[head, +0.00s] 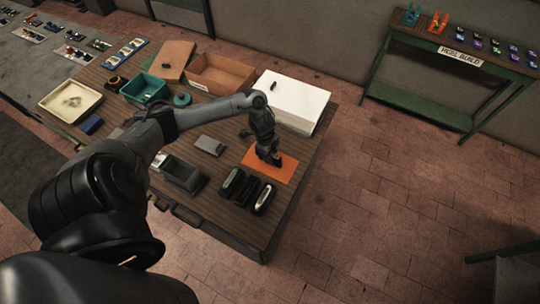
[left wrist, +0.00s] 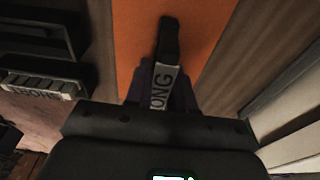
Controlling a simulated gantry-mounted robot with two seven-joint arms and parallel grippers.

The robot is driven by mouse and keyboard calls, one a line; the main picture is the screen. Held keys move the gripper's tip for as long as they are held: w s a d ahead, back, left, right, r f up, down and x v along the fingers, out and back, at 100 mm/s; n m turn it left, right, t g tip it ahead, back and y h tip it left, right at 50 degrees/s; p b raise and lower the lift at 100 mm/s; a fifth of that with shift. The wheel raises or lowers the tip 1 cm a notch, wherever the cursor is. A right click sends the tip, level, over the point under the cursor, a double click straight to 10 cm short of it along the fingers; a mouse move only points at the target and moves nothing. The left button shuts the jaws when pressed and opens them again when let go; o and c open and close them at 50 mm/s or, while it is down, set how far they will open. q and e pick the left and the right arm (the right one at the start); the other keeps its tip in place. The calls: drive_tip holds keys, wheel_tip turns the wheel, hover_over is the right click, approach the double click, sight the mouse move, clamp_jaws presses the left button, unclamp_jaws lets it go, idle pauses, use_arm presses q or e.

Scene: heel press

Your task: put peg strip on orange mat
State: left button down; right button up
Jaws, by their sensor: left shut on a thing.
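The orange mat (head: 285,172) lies near the right edge of the wooden table, and it fills the upper middle of the left wrist view (left wrist: 136,40). My left gripper (head: 268,157) points down over the mat. It is shut on a narrow dark strip (left wrist: 169,40), which I take for the peg strip. The strip has a pale label whose visible letters read "ONG". In the left wrist view the strip's dark end shows against the orange. I cannot tell whether it touches the mat. My right gripper is not in view.
Several dark oblong pieces (head: 263,199) stand just in front of the mat. A dark open tray (head: 182,175) and a grey block (head: 210,144) lie to the left. A white box (head: 298,101) and an open cardboard box (head: 220,73) stand behind. The table's right edge is close.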

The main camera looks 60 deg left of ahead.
use_arm(q)
drive_tip(key=shift+f, duration=0.25)
drive_tip(key=c, duration=1)
unclamp_jaws()
drive_tip(key=shift+o, duration=0.2)
